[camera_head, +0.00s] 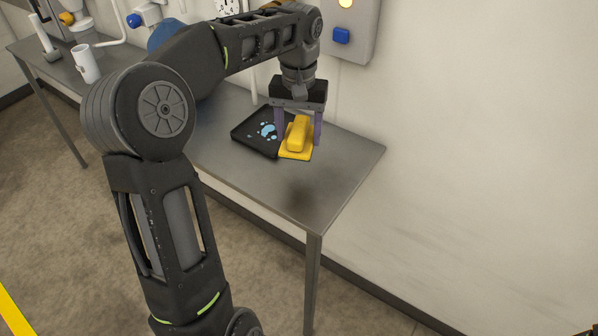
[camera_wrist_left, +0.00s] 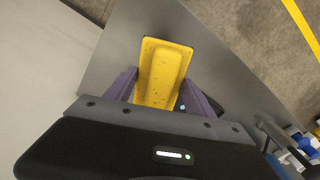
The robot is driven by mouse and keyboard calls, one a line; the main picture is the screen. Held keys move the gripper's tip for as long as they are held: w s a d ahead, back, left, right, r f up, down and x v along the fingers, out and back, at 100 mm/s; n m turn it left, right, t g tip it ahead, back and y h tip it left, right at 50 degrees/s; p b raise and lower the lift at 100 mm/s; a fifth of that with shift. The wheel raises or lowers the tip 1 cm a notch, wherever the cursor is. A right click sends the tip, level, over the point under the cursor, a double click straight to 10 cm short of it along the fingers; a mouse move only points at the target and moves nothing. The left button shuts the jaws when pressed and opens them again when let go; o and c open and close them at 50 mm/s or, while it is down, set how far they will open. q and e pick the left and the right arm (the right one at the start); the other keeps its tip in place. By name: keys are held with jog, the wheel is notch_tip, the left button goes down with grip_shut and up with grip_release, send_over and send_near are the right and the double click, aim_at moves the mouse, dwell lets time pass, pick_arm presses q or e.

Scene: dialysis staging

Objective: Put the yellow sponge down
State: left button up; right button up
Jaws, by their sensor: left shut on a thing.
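The yellow sponge (camera_head: 298,134) is a yellow block on a wider, flat yellow base. My left gripper (camera_head: 299,135) comes down from above and is shut on it, with a purple finger on each side. In the left wrist view the sponge (camera_wrist_left: 162,72) sits between the two purple fingers (camera_wrist_left: 160,92). The sponge is at the right edge of a black tray (camera_head: 241,136) on the grey table (camera_head: 300,195). I cannot tell whether its base touches the table. My right gripper is not in view.
Blue patches (camera_head: 267,131) lie in the black tray. A white mug (camera_head: 86,63) stands at the table's far left. A wall box with a blue button (camera_head: 341,35) hangs behind the table. The table's right end is bare, with a dark smudge or shadow.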

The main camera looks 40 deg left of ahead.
pick_arm(q)
send_over(299, 174)
jog(key=shift+f, duration=3.2)
notch_tip(299, 174, down, 3)
jog(key=shift+f+p, duration=0.15)
jog(key=shift+p, duration=0.15)
jog(key=shift+f, duration=0.2)
jog(key=shift+f, duration=0.2)
jog(key=o, duration=1.4)
jog(key=shift+o, duration=0.2)
jog(key=shift+r, duration=0.15)
